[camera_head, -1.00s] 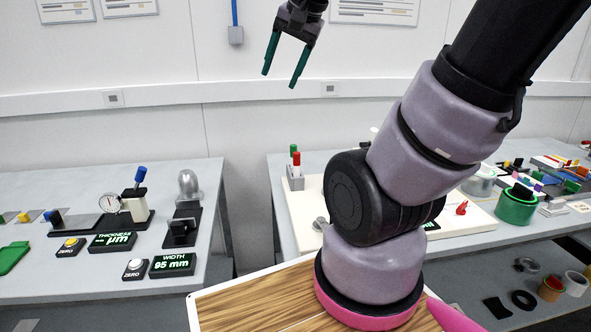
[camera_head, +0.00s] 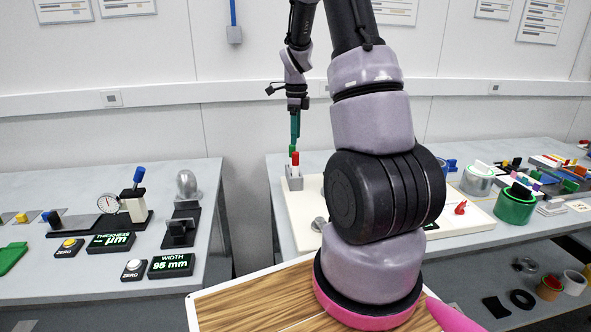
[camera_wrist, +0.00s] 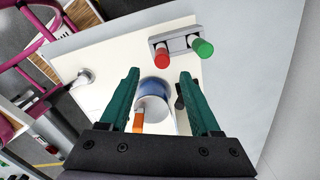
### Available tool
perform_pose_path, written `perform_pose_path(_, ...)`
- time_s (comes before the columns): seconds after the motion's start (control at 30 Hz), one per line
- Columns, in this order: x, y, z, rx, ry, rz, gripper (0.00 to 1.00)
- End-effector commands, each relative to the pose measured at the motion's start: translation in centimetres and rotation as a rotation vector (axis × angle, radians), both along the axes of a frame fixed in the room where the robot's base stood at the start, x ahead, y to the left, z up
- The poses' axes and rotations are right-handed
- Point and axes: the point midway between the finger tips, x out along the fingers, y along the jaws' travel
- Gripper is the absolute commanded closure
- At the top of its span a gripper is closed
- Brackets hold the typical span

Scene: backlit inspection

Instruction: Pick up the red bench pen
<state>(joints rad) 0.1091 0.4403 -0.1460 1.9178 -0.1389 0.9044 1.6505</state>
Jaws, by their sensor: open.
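The red bench pen (camera_head: 295,158) stands upright in a small grey holder (camera_head: 294,182) at the left corner of the white board on the right bench. A green pen (camera_head: 292,149) stands beside it in the same holder. In the wrist view the red pen (camera_wrist: 162,56) is left of the green pen (camera_wrist: 202,48), both beyond the fingertips. My gripper (camera_head: 295,140) is above the holder, its green fingers pointing down. In the wrist view my gripper (camera_wrist: 158,80) is open, with nothing held between the fingers.
A blue-and-white cup-like thing (camera_wrist: 154,95) shows between the fingers, with an orange-and-white item (camera_wrist: 139,118) near it. The white board (camera_head: 290,215) carries a small metal knob (camera_head: 319,224). A green tape roll (camera_head: 515,208) lies farther right. My arm hides the board's middle.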

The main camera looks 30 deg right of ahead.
Motion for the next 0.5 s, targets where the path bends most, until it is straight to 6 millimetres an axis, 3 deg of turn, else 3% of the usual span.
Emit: perform_pose_path(0.5,0.3,-0.4,-6.5,-0.003,0.018,-0.045,0.36)
